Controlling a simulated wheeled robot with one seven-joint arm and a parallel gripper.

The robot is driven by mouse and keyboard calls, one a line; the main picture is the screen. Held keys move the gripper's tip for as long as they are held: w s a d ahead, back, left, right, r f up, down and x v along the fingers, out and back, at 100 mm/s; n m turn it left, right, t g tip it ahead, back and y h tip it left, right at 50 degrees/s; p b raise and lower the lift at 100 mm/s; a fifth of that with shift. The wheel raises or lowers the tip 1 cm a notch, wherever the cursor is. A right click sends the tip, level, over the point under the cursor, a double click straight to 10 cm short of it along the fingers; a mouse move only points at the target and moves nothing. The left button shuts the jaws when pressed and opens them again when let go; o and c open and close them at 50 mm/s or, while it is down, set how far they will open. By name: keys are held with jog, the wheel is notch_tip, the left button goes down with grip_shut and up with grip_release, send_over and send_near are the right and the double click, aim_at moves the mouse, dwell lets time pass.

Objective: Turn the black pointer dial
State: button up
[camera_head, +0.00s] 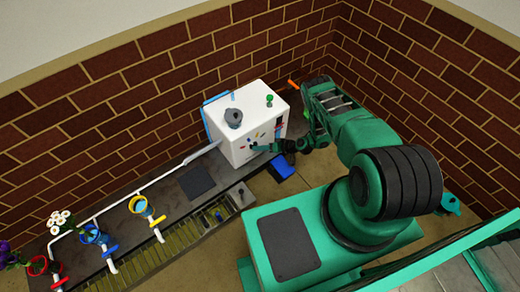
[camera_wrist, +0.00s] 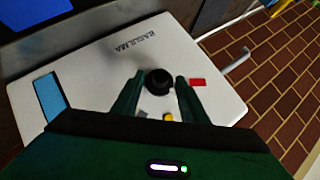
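The black pointer dial (camera_wrist: 158,81) sits on the white face of a box (camera_wrist: 100,66). In the wrist view it appears between the two fingertips of my gripper (camera_wrist: 159,84), with small gaps on both sides. My fingers are open and do not visibly touch it. Which way its pointer faces cannot be told. In the head view the white box (camera_head: 238,148) stands on the bench against the brick wall, and my gripper (camera_head: 258,148) is at its front face. The dial is too small to make out there.
Near the dial are a red patch (camera_wrist: 197,82), a yellow piece (camera_wrist: 168,117) and a blue strip (camera_wrist: 48,96). A grey knob (camera_head: 233,117) and a green knob (camera_head: 269,99) top the box. A white pipe (camera_head: 150,183) with coloured valves runs left. A blue object (camera_head: 281,168) lies below my gripper.

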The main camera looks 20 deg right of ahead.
jog(key=shift+w+a+f, duration=0.2)
jog(key=shift+w+a, duration=0.1)
grip_shut()
jog(key=n+h, duration=0.1)
jog(key=h, duration=0.1)
jog(key=n+t+h, duration=0.1)
jog(key=h, duration=0.1)
jog(key=a+n+h, duration=0.1)
jog(key=h, duration=0.1)
jog(key=shift+s+r, duration=0.25)
dwell(0.4)
dwell(0.4)
